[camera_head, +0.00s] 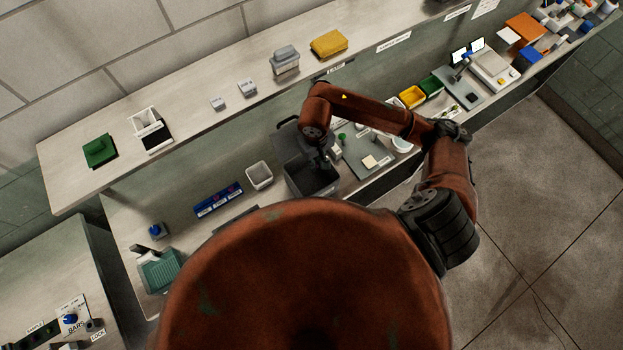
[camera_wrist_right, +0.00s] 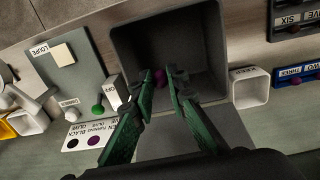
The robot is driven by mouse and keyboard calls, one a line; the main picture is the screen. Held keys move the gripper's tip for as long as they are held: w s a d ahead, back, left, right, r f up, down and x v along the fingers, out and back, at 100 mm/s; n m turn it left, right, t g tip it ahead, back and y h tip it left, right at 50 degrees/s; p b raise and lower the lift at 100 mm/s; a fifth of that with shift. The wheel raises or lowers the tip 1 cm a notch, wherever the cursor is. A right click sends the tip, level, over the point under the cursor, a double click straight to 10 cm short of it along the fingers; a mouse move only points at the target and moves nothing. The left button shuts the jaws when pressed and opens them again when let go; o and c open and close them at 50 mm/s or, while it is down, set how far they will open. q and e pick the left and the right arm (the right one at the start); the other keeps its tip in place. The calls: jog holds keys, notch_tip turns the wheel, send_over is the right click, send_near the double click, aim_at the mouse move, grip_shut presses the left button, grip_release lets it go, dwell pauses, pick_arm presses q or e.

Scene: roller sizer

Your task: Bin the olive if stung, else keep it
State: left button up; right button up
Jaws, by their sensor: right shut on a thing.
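A small purple olive (camera_wrist_right: 160,77) sits between the green fingertips of my right gripper (camera_wrist_right: 161,80) in the right wrist view. The fingers are closed on it and hide part of it. A dark grey open bin (camera_wrist_right: 128,45) lies beneath and beyond the fingertips. In the head view my right gripper (camera_head: 322,165) is over the same bin (camera_head: 293,150); the olive cannot be made out there. I cannot see whether the olive's skin is stung. My left gripper is not in view.
A white open cup (camera_wrist_right: 249,90) stands beside the bin. A blue numbered rack (camera_head: 218,200) lies further left in the head view. A grey board (camera_wrist_right: 72,70) marked LOUPE and an olive colour card (camera_wrist_right: 87,137) lie on the bin's other side. A shelf (camera_head: 190,112) runs behind.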

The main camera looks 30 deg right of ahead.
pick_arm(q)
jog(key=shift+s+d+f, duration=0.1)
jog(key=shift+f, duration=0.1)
pick_arm(e)
jog(key=shift+f, duration=1.1)
jog(key=o, duration=0.7)
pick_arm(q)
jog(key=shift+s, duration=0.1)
pick_arm(e)
jog(key=shift+o, duration=0.2)
notch_tip(320, 180, up, 12)
jog(key=shift+a, duration=0.2)
